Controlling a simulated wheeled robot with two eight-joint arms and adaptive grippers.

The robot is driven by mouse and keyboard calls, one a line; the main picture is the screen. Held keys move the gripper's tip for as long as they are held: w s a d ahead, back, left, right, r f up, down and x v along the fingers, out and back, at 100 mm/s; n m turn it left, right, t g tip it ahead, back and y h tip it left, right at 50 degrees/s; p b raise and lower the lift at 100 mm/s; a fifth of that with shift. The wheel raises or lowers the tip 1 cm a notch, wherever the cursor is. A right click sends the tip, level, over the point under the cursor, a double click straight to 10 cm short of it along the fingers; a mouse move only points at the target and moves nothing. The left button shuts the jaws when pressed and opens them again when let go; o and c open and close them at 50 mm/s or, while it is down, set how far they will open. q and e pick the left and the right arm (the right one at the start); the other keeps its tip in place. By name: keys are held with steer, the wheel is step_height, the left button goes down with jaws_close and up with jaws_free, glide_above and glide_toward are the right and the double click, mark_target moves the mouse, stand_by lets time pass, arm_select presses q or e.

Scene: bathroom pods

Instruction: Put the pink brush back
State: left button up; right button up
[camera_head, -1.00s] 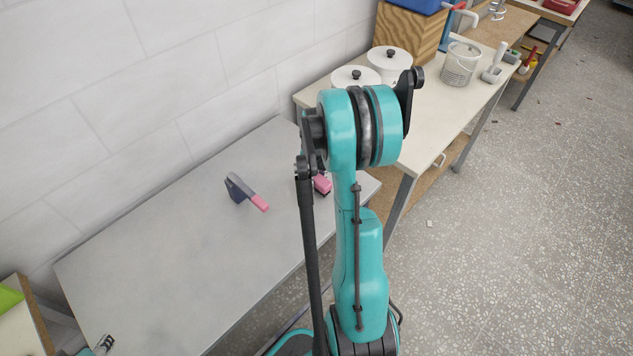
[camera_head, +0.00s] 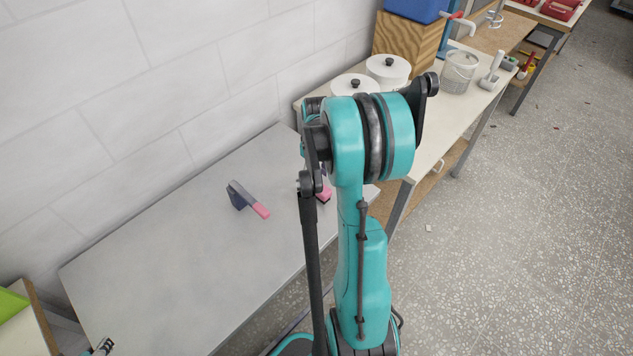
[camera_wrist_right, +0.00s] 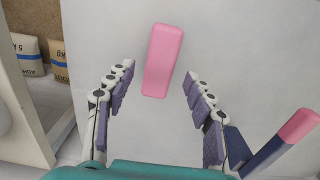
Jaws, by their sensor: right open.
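The pink brush (camera_head: 325,195) lies on the grey table (camera_head: 190,240) near its right end, partly hidden behind my right arm in the head view. In the right wrist view the pink block of the brush (camera_wrist_right: 162,60) shows between the fingers, slightly tilted. My right gripper (camera_wrist_right: 157,80) is open, with one finger row on each side of it and a gap on both sides. The head view hides this gripper behind the arm. The tip of my left gripper (camera_head: 103,347) just shows at the bottom left edge; its jaws are unclear.
A dark blue tool with a pink handle end (camera_head: 248,200) lies left of the brush, and close beside the right finger in the wrist view (camera_wrist_right: 280,145). A pale bench with white lidded pots (camera_head: 388,68) adjoins at the right. The table's left part is clear.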

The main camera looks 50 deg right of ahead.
mark_target(317, 185)
step_height(317, 185, up, 6)
steer(key=p, duration=0.1)
steer(key=a+r+t+h, duration=0.1)
steer(key=a+r, duration=0.3)
steer(key=a, duration=0.3)
steer(key=a+r+t, duration=0.2)
steer(key=a+r, duration=0.1)
steer(key=a, duration=0.5)
steer(key=s+a+r+t+y, duration=0.1)
steer(key=s+a+t, duration=0.3)
steer(key=a, duration=1.1)
steer(key=shift+s+a+r, duration=0.15)
steer(key=shift+s+r, duration=0.2)
steer(key=shift+s, duration=0.35)
